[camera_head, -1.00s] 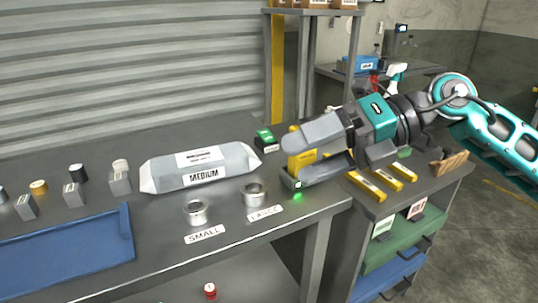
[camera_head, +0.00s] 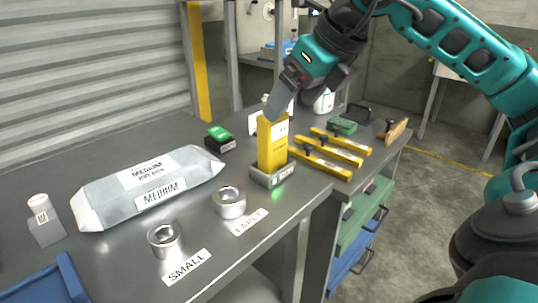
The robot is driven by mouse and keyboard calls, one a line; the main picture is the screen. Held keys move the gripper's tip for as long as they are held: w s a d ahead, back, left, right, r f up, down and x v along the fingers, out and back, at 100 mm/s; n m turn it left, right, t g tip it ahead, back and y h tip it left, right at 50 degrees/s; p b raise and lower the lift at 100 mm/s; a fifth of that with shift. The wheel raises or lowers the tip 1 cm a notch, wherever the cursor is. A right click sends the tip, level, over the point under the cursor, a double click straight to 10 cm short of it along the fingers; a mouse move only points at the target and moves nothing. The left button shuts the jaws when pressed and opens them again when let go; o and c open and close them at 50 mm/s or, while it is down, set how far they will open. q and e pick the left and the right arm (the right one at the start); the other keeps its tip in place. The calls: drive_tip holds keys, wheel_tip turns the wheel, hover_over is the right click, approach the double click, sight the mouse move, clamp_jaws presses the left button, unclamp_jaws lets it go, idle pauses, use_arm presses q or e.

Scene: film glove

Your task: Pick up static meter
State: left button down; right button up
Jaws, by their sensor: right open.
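The static meter appears to be the upright yellow device (camera_head: 272,146), which stands in a grey base (camera_head: 273,176) near the table's front edge. My right gripper (camera_head: 274,108) comes down from the upper right, with its fingers pointing down and left at the top of the yellow device. One grey finger shows and overlaps the device's upper edge. The other finger is hidden, and I cannot tell whether the gripper touches the device. The gripper is open. My left gripper is out of view.
Several yellow bars (camera_head: 335,151) lie right of the device, with a green block (camera_head: 342,126) behind. A green-and-black box (camera_head: 219,139) stands to its left. A grey MEDIUM pack (camera_head: 150,188), two metal cups (camera_head: 229,203) and a blue tray (camera_head: 62,277) are further left.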

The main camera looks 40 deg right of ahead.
sight(279, 122)
drive_tip(key=x, duration=0.3)
drive_tip(key=shift+w, duration=0.1)
drive_tip(key=x, duration=0.5)
drive_tip(key=shift+w+d, duration=0.15)
drive_tip(key=shift+w, duration=0.2)
drive_tip(key=c, duration=0.4)
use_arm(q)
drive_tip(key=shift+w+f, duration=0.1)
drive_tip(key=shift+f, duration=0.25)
use_arm(e)
drive_tip(key=shift+r, duration=0.1)
drive_tip(key=c, duration=1.1)
